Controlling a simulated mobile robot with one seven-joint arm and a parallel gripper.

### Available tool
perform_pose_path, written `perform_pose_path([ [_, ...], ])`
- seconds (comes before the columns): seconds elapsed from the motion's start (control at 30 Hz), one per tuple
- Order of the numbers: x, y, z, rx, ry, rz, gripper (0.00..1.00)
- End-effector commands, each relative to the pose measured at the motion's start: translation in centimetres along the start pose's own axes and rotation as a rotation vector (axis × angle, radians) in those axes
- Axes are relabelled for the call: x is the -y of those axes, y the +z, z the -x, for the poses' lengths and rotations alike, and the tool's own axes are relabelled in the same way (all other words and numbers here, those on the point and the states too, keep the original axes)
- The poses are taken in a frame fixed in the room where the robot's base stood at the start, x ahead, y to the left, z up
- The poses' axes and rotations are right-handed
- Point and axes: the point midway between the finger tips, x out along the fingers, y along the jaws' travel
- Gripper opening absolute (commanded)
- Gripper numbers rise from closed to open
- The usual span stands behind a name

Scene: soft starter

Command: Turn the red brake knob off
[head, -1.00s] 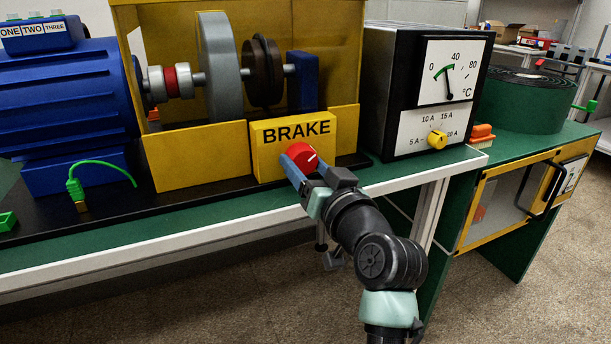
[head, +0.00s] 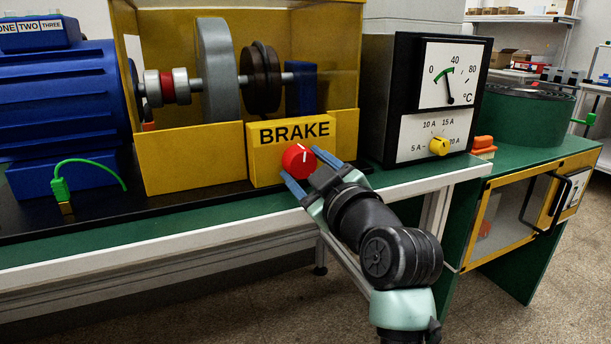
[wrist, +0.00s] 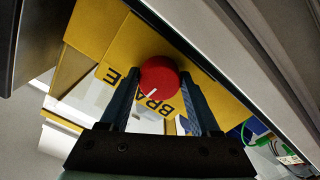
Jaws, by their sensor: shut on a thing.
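The red brake knob (head: 297,157) sits on the front of the yellow BRAKE box (head: 339,136). The fingers hide part of the knob's sides.
A meter box (head: 400,140) with a yellow selector knob stands right of the brake box. A blue motor (head: 65,105) and a green cable (head: 92,162) are at the left.

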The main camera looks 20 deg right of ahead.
Motion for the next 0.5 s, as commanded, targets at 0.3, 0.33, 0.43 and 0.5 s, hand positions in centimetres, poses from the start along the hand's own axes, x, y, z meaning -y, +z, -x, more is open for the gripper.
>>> perform_pose_path([
  [0.3,0.09,0.24,0.00,0.004,-0.003,0.100,0.08],
  [0.33,0.09,0.24,0.01,0.004,-0.003,0.105,0.08],
  [0.43,0.07,0.22,0.01,0.004,-0.003,0.113,0.08],
  [0.5,0.06,0.20,0.01,0.004,-0.003,0.116,0.08],
])
